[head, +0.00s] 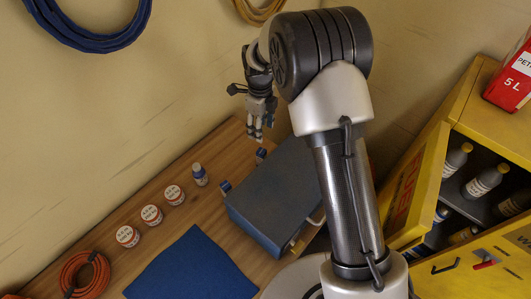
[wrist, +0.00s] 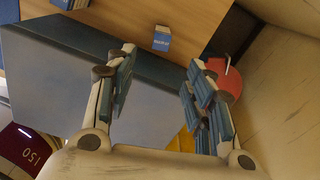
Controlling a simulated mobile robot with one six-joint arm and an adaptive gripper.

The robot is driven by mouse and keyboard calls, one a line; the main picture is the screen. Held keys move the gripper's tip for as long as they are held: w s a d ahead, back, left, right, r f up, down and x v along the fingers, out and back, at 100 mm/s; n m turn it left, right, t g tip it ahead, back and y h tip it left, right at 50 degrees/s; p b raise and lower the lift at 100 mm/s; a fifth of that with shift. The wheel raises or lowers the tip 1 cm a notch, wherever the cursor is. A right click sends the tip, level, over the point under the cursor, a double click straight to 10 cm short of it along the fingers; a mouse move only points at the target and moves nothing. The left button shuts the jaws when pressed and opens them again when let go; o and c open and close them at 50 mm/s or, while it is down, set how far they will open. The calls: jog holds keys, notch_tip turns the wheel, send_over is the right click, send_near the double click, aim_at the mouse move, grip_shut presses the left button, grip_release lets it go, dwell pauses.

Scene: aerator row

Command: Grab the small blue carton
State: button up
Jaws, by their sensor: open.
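Two small blue cartons show beside the blue-grey box in the head view: one (head: 261,155) at its back corner, close below my gripper, and one (head: 225,187) at its left corner. In the wrist view a small blue carton with a pale end (wrist: 162,38) lies on the wood beyond the grey box, in line with the gap between my fingers. Another blue carton (wrist: 70,3) is cut off at the top left edge. My gripper (head: 256,137) is open and empty above the bench; its fingers also show in the wrist view (wrist: 161,60), apart from the cartons.
The blue-grey box (head: 275,200) stands right of the cartons. Several round tins (head: 152,214) and a small bottle (head: 199,176) stand left on the bench. A blue mat (head: 190,270) lies in front. A yellow cabinet (head: 425,185) is open at right. A red object (wrist: 228,80) is near my right finger.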

aim_at(261, 151)
jog(key=f, duration=1.5)
jog(key=shift+w+b, duration=0.2)
jog(key=shift+b, duration=0.15)
jog(key=c, duration=1.1)
jog(key=shift+r, duration=0.1)
jog(key=shift+c, duration=0.2)
